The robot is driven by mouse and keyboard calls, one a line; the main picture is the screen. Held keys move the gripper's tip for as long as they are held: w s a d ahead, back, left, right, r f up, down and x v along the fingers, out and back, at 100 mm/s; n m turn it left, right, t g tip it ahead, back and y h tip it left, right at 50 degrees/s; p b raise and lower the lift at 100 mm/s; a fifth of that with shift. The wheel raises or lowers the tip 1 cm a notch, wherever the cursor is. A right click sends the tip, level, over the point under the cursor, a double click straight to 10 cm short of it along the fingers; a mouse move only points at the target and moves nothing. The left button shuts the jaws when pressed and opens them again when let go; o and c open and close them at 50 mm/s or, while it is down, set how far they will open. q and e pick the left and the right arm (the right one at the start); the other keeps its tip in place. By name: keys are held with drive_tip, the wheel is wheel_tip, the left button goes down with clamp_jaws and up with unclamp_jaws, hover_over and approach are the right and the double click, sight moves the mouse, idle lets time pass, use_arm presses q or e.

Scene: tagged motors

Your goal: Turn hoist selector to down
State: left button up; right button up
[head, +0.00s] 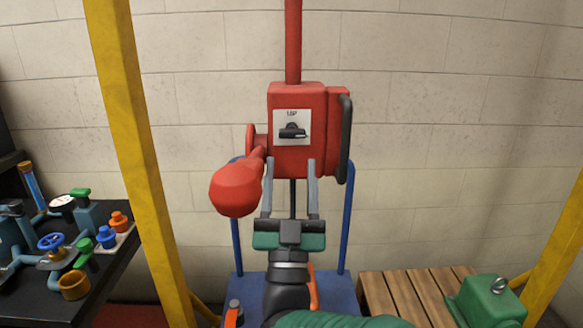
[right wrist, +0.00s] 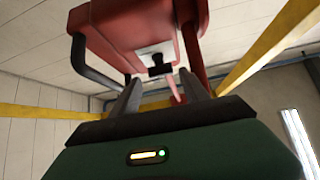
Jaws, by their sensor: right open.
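The hoist control is a red box (head: 296,155) on a red vertical pole. Its white plate (head: 304,117) carries small lettering, too small to read surely, and the black hoist selector (head: 292,131), whose bar lies roughly sideways. In the right wrist view the selector (right wrist: 160,68) shows dark on its pale plate, just beyond the fingers. My right gripper (head: 290,165) is open and empty. Its two grey fingers point up, below the selector at the lower part of the box; contact cannot be told. The fingers also show in the right wrist view (right wrist: 163,90). My left gripper is not in view.
A red bulb-ended lever (head: 236,188) juts from the box's left, and a black handle (head: 344,138) stands at its right. Yellow posts (head: 135,150) flank the area. A dark bench (head: 50,310) with valves is at left; a wooden pallet (head: 405,298) and green housing (head: 488,302) are at right.

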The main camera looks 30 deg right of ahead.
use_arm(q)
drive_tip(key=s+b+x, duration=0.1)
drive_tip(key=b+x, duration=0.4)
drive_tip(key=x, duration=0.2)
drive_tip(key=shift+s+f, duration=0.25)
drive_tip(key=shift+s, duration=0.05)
use_arm(e)
drive_tip(key=v, duration=0.9)
drive_tip(key=shift+s+a+f, duration=0.2)
drive_tip(key=shift+f, duration=0.05)
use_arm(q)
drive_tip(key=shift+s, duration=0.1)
